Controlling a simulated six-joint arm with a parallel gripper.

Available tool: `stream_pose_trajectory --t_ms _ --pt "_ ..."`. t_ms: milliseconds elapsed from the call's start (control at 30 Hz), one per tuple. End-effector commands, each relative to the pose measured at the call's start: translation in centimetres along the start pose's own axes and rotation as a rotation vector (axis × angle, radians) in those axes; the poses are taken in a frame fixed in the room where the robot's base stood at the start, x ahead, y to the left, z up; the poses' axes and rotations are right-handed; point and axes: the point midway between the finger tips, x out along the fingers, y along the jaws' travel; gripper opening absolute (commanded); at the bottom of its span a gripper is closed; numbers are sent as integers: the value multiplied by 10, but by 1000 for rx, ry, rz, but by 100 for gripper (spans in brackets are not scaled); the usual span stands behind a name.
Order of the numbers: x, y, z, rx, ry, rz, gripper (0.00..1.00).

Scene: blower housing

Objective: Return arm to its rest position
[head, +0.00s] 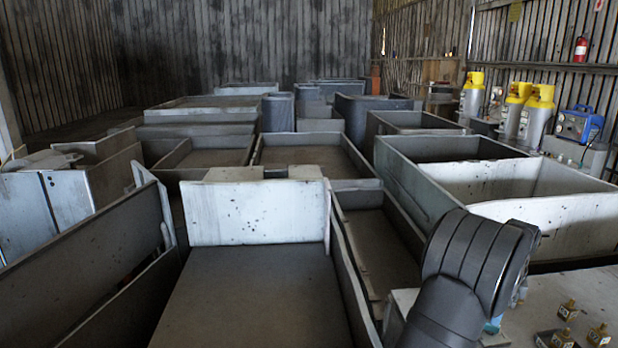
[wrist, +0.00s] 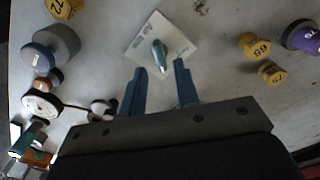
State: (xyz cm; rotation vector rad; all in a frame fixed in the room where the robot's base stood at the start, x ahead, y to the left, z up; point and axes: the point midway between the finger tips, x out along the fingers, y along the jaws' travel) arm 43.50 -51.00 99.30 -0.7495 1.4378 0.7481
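My gripper (wrist: 159,68) shows in the wrist view with its two blue fingers spread apart and nothing held between them. Beyond the fingertips, a small teal piece (wrist: 160,53) lies on a white square card (wrist: 178,40) on the grey surface. The fingers look over this surface; their exact height above it cannot be told. In the head view my dark arm is at the lower right, and the gripper itself cannot be made out clearly there.
Numbered yellow pieces (wrist: 255,45) and a purple one (wrist: 302,37) stand right in the wrist view; a grey-blue round part (wrist: 52,46) and a white dial (wrist: 41,104) are left. In the head view, brass pieces (head: 598,335), open bins (head: 540,205) and yellow-topped cylinders (head: 536,115) surround the arm.

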Motion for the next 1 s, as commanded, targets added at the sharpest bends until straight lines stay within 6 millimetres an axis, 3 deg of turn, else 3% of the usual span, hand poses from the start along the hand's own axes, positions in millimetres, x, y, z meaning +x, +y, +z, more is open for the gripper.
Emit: stream_pose_trajectory --t_ms 100,400,1000 --pt "-20 0 0 -1 0 1 29" --pt "43 0 0 -13 -1 2 29" --pt "41 0 0 -513 0 1 29"
